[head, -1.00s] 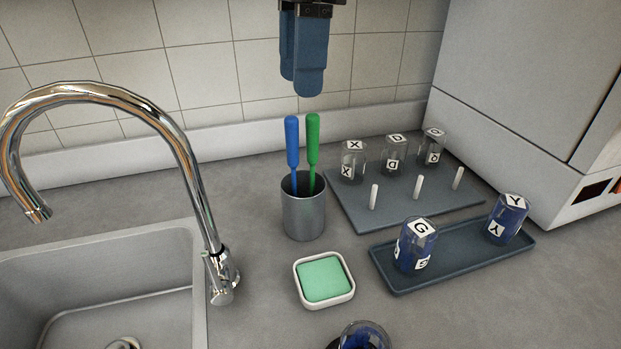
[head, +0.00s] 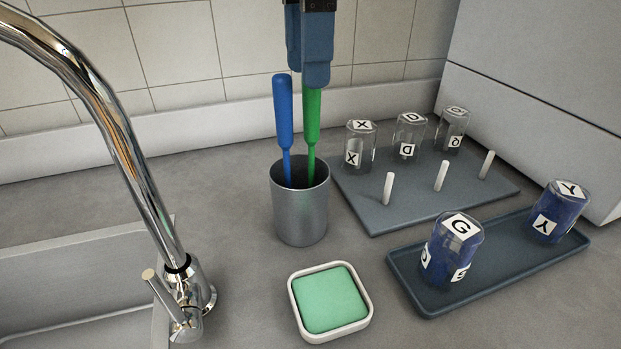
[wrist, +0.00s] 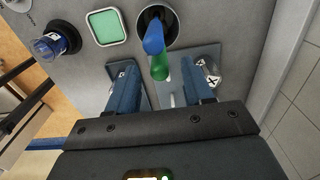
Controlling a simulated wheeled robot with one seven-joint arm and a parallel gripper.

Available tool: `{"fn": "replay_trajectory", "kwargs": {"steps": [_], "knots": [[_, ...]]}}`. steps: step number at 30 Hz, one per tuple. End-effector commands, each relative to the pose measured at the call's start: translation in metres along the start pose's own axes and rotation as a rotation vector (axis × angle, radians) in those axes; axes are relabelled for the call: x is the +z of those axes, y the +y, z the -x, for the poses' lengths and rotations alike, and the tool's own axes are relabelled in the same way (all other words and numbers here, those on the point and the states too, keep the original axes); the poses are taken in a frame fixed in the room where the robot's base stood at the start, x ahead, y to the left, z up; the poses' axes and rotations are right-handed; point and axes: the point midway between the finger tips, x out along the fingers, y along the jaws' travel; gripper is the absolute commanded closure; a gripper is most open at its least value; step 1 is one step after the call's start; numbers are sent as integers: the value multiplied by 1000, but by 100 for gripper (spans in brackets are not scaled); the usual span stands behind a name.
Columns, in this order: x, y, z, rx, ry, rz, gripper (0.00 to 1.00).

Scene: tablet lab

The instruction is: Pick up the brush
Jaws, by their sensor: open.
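Two brush-like handles, one blue (head: 283,115) and one green (head: 312,120), stand upright in a grey metal cup (head: 300,215); their lower ends are hidden inside it. My gripper (head: 308,72) points down above the cup, its fingertips around the top height of the green handle, which its finger partly covers. In the wrist view, my gripper (wrist: 162,90) is open, with the green handle (wrist: 160,69) between and beyond its two fingers. The blue handle (wrist: 153,38) lies farther up the picture, in front of the cup opening (wrist: 171,22). I cannot tell whether a finger touches the green handle.
A green sponge in a white dish (head: 367,322) sits in front of the cup. Right are a peg rack (head: 400,219) with clear beakers and a dark tray (head: 425,300) with blue-filled beakers. The faucet (head: 150,190) and sink are left; a tiled wall is behind.

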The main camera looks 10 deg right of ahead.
Motion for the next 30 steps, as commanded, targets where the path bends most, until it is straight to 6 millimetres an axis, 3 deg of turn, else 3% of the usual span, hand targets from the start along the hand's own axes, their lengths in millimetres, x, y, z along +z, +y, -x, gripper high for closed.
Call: {"fn": "replay_trajectory", "kwargs": {"steps": [10, 18, 25, 30], "knots": [[-2, 1, -31, 2, 0, 0, 49], [-4, 1, -66, 2, 0, 1, 49], [-5, 1, -69, 0, 0, 1, 49], [-5, 1, -69, 0, 0, 0, 64]]}}
